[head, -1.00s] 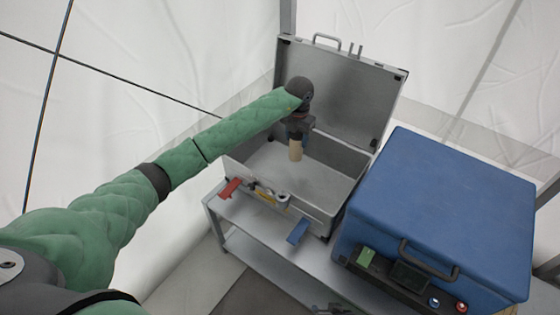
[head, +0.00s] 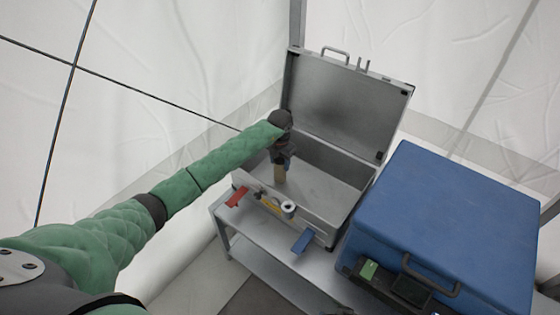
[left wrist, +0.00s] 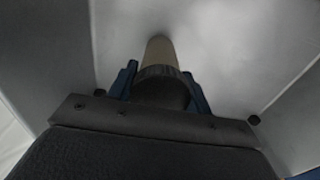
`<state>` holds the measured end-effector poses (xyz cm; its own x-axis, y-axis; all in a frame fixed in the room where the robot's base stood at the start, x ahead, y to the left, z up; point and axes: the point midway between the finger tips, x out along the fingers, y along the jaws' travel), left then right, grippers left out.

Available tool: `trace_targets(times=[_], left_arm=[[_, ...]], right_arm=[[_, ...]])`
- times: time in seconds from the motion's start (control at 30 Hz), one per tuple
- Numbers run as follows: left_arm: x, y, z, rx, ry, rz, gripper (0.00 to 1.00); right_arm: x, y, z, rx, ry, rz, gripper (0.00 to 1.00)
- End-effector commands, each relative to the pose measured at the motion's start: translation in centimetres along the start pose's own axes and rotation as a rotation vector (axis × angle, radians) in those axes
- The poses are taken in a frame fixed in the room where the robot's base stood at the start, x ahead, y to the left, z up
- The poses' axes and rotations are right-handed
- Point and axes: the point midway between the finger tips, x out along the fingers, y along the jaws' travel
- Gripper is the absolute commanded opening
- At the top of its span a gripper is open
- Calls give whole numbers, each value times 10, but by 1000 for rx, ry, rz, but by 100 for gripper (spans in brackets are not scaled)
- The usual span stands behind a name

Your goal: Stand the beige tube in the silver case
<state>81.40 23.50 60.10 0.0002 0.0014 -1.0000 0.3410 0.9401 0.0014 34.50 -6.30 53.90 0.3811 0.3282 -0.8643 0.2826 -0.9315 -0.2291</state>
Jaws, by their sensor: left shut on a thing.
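The silver case (head: 325,204) stands open on a grey table, its lid (head: 345,105) tilted up at the back. My left gripper (head: 281,163) reaches into the case from the left and is shut on the beige tube (head: 280,174). The tube points downward, roughly upright, near the left front part of the case. In the left wrist view the tube (left wrist: 161,52) shows between the blue fingers (left wrist: 160,85), its far end toward the case floor. I cannot tell whether it touches the floor. My right gripper is not in view.
A large blue box (head: 445,225) stands right of the case. Along the case front are a red piece (head: 237,196), a white roll (head: 288,208) and a blue piece (head: 302,241). The case floor (head: 320,190) right of the tube looks clear.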

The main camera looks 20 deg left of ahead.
Motion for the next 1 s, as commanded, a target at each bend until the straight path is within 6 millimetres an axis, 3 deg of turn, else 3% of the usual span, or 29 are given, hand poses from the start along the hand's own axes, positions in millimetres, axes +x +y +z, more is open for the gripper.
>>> trace_targets(times=[0.13, 0.47, 0.5, 0.6, 1.0], left_arm=[[2, 0, 0, 0, -1, 1, 23], [4, 0, 0, 0, 0, 1, 23], [4, 0, 0, 0, 0, 1, 55], [4, 0, 0, 0, 0, 1, 71], [-1, 0, 0, 0, -1, 1, 71]], right_arm=[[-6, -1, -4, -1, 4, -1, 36], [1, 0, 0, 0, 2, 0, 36], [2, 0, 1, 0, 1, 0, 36], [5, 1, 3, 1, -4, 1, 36], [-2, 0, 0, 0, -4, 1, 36]])
